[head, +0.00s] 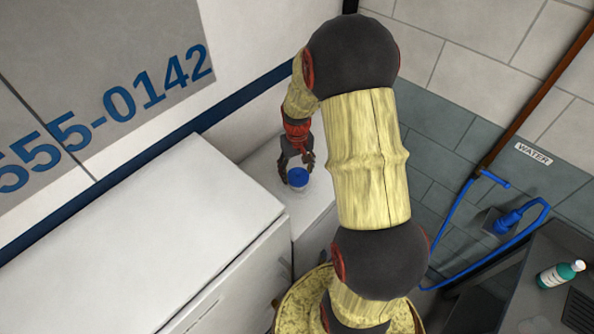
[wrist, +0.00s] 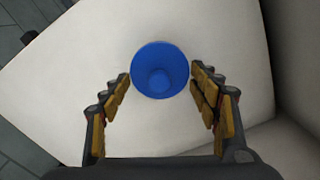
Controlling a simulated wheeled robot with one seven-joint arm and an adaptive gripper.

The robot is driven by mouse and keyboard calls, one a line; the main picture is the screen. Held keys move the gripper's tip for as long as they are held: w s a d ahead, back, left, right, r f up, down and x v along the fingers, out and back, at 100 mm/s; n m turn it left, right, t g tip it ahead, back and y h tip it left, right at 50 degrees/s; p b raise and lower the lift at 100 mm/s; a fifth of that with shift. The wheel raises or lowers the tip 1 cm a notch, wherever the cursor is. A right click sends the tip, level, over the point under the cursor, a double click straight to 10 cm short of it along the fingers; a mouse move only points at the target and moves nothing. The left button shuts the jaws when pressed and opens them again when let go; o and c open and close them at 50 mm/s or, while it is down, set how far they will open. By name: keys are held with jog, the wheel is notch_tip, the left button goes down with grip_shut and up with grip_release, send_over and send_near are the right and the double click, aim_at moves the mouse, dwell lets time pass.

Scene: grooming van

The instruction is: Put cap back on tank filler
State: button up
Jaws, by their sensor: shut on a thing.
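A round blue cap (head: 298,177) shows at the end of my arm in the head view, above a white surface. In the wrist view the same blue cap (wrist: 160,70) lies between my fingertips, its round face toward the camera with a smaller round shape in its middle. My gripper (wrist: 160,80) is shut on the cap, one finger at each side; it also shows in the head view (head: 296,163). A pale band shows just under the cap in the head view. I cannot tell whether this is the tank filler or whether the cap touches it.
A white cabinet (head: 140,235) stands at the left, beside the lower white surface (head: 262,172). A white wall with blue lettering (head: 105,110) is behind. At the right are a blue hose (head: 455,225), a blue fitting (head: 508,221) and a green bottle (head: 560,274) on a dark counter.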

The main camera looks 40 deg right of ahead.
jog(key=o, duration=1)
jog(key=shift+o, duration=0.7)
jog(key=o, duration=0.3)
jog(key=shift+o, duration=0.2)
jog(key=shift+r, duration=0.1)
jog(key=shift+r+p, duration=2.25)
jog(key=shift+r, duration=1.2)
jog(key=shift+c, duration=0.3)
grip_shut()
